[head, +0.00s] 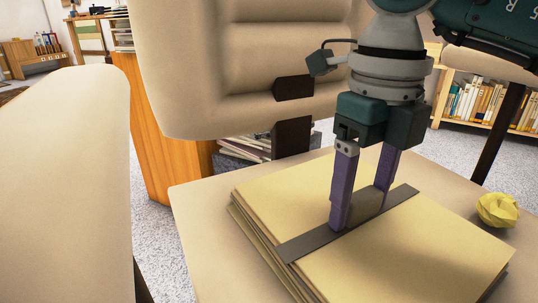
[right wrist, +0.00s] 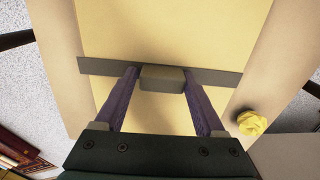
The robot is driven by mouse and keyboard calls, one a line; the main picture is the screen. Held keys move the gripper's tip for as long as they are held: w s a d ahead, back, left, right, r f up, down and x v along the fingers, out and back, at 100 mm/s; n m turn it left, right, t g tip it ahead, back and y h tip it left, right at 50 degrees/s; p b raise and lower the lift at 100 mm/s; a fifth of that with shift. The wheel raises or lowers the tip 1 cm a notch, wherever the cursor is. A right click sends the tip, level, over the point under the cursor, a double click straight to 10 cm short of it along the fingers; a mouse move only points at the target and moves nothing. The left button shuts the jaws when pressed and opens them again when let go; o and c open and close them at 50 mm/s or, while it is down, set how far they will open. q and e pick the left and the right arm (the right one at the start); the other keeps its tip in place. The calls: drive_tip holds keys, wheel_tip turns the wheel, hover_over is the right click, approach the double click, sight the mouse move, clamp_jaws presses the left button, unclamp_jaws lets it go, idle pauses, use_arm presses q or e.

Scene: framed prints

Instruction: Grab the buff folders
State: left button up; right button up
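A stack of buff folders (head: 280,202) lies flat on a cream surface, bound by a grey strap (head: 310,243) with a small grey-tan block on it. The folders (right wrist: 155,25), strap (right wrist: 100,66) and block (right wrist: 162,78) also show in the right wrist view. My right gripper (head: 362,208) points down onto the strap, its two purple fingers on either side of the block. In the right wrist view (right wrist: 160,76) both fingertips meet the block's sides with no clear gap. My left gripper is out of view.
A crumpled yellow paper ball (head: 497,210) lies right of the folders on the cream surface (head: 190,210). A padded cream chair back (head: 200,70) stands behind, and a cream rounded form (head: 65,180) fills the left. Bookshelves (head: 490,100) stand at the back right.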

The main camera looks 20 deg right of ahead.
drive_tip(key=shift+a+f, duration=0.1)
drive_tip(key=shift+f, duration=0.1)
clamp_jaws()
drive_tip(key=shift+s, duration=0.1)
drive_tip(key=shift+r, duration=0.15)
idle(0.3)
